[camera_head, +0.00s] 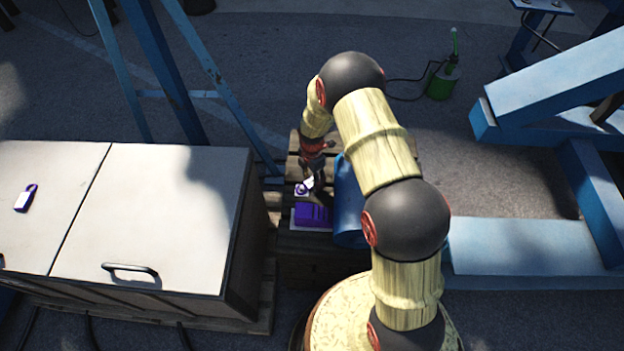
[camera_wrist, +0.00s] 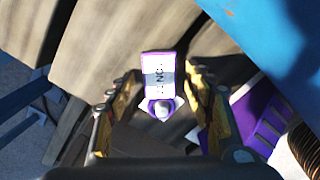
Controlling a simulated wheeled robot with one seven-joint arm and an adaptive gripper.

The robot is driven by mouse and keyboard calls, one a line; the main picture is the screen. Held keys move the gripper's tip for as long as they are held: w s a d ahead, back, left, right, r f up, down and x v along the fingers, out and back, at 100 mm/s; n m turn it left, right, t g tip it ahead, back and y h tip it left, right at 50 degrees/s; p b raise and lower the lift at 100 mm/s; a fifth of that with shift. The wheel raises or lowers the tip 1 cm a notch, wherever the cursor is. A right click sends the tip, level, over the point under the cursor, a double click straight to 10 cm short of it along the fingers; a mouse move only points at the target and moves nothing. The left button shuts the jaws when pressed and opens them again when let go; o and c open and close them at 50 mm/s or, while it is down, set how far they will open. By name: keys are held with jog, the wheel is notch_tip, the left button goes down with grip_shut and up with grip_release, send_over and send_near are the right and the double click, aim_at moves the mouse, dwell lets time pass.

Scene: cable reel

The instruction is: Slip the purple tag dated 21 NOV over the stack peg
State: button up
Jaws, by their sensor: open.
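In the wrist view a purple tag (camera_wrist: 150,58) with a white label lies between the fingers. Letters like "NO" show on it; the full date cannot be read. A rounded grey peg tip (camera_wrist: 162,109) shows inside the tag's purple ring end, so the ring appears to be around it. My gripper (camera_wrist: 160,88) is open, with one finger on each side of the tag and visible gaps. In the head view my gripper (camera_head: 316,178) is low over the pallet, and the tag (camera_head: 302,188) is a small pale and purple patch below it. The peg's lower part is hidden.
A purple box-like thing (camera_head: 313,214) sits on the pallet beside a blue drum (camera_head: 347,205). Another purple tag with a white label (camera_head: 25,198) lies on the white cabinet (camera_head: 160,220) at left. Blue steel frames (camera_head: 530,245) stand at right.

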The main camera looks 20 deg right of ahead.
notch_tip(320, 180, up, 12)
dwell(0.8)
jog(key=s+m+g, duration=0.1)
jog(key=s+m, duration=0.5)
jog(key=m, duration=0.1)
jog(key=s+a+r+m+t, duration=0.1)
jog(key=s+r+m, duration=0.3)
jog(key=s+r, duration=0.4)
jog(key=s+a+r+m+t, duration=0.1)
jog(key=s+r+m+t, duration=0.2)
jog(key=r, duration=1.3)
jog(key=s+a+r+m+t, duration=0.1)
jog(key=s+r+m+t, duration=0.1)
jog(key=s+r+m, duration=0.5)
jog(key=s+r, duration=0.5)
jog(key=s, duration=0.1)
jog(key=shift+s+t, duration=0.2)
jog(key=shift+t, duration=0.1)
